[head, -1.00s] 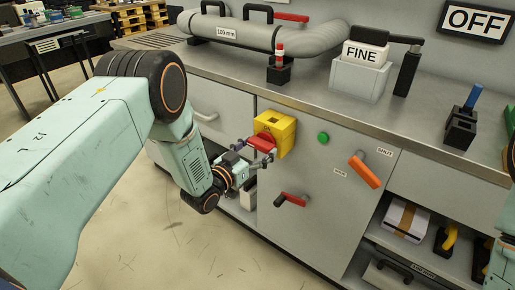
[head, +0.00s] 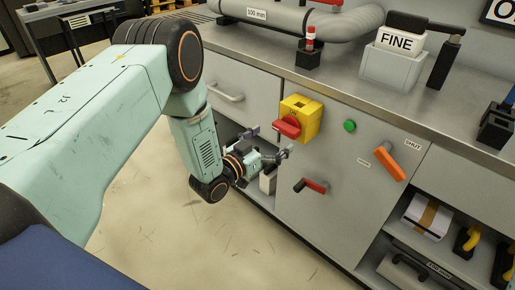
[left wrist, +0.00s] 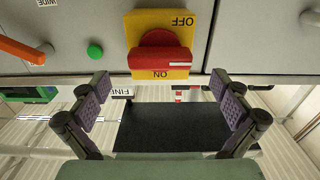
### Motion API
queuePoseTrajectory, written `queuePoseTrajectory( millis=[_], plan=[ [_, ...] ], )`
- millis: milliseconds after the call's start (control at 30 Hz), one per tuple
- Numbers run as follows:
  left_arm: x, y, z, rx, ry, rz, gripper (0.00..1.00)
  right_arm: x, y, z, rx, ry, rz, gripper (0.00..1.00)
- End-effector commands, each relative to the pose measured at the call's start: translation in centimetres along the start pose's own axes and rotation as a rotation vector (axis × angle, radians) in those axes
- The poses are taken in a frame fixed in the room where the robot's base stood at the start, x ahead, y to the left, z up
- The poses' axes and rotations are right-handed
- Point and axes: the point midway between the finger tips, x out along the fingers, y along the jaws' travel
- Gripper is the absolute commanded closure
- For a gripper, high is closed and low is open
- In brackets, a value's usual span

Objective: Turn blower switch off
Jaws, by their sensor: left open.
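The blower switch is a yellow box (head: 303,116) with a red knob (head: 288,126) on the grey cabinet front. In the left wrist view the yellow plate (left wrist: 143,22) is upside down, with OFF at the top and ON below the knob (left wrist: 158,60). The knob's bar lies level there, with a white mark towards its right end. My left gripper (head: 270,142) is open and empty, in front of and just below the knob. Its two fingers (left wrist: 166,98) are spread wide in the wrist view, apart from the knob. My right gripper is out of view.
A green button (head: 350,126), an orange handle (head: 389,163) and a red lever (head: 313,186) are on the same panel. An open shelf (head: 440,262) with a box is at lower right.

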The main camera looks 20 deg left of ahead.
Motion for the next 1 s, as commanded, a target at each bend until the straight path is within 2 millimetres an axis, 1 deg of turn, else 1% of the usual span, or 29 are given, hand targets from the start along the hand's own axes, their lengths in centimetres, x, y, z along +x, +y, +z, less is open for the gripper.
queuePoseTrajectory(
  millis=[33, 200, 300, 400, 567, 1000],
  plan=[
    [-1.2, -0.2, 0.1, -0.004, -0.003, -0.005, 0.0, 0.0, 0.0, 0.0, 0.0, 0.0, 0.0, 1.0],
    [-4.6, -0.1, 0.1, -0.004, -0.002, -0.005, 0.0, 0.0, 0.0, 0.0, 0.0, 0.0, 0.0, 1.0],
    [-6.1, -0.1, 0.1, -0.003, -0.002, -0.004, 0.0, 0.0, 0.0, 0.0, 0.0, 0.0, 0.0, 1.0],
    [-7.2, -0.1, 0.1, -0.003, -0.002, -0.003, 0.0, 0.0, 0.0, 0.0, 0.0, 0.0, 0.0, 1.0],
    [-7.9, 0.0, 0.0, -0.002, 0.0, -0.001, 0.0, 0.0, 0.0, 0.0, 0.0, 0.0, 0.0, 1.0],
    [-7.9, 0.0, 0.0, -0.001, 0.0, -0.001, 0.0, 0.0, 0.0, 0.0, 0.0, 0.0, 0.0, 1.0]
  ],
)
